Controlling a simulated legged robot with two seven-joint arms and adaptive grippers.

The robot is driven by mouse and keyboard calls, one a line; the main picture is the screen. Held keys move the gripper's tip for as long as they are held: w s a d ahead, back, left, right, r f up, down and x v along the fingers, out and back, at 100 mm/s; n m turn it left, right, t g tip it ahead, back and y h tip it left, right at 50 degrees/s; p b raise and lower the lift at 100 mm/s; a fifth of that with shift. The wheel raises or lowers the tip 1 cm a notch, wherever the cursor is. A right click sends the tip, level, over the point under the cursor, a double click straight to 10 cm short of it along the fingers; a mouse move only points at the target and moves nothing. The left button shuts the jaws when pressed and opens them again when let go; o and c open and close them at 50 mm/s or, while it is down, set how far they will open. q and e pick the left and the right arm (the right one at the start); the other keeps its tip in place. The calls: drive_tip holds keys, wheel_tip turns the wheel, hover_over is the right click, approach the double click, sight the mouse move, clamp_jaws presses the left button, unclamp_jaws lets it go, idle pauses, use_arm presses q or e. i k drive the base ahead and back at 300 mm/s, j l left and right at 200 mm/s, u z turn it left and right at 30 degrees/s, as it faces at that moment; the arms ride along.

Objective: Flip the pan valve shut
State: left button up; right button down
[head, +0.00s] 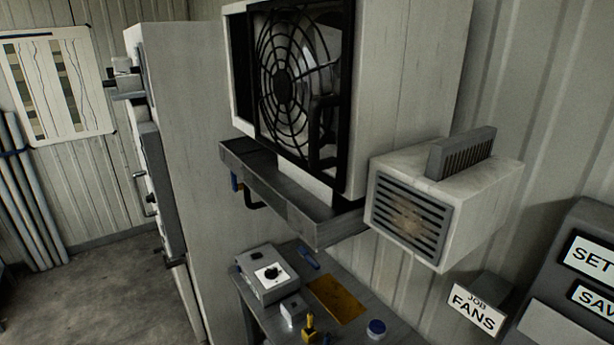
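The grey pan (285,208) is a shallow tray under the large fan unit on the wall. A dark bent pipe (253,202) hangs under the pan just right of the valve. Neither of my grippers is in view.
The caged fan unit (400,90) stands above the pan. A vented box (440,195) juts out at right. Below is a small table with a dial box (268,276), an amber sheet (337,298) and small items. A tall cabinet (190,130) stands left; floor (90,290) is open.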

sight(237, 187)
drive_tip(key=i+j+z, duration=0.15)
drive_tip(key=j, duration=0.25)
drive_tip(key=i+j+z, duration=0.15)
drive_tip(key=j, duration=0.25)
drive_tip(key=i+j+z, duration=0.1)
drive_tip(key=j, duration=0.3)
drive_tip(key=i+j+z, duration=0.15)
drive_tip(key=j, duration=0.25)
drive_tip(key=i+j+z, duration=0.15)
drive_tip(key=j, duration=0.3)
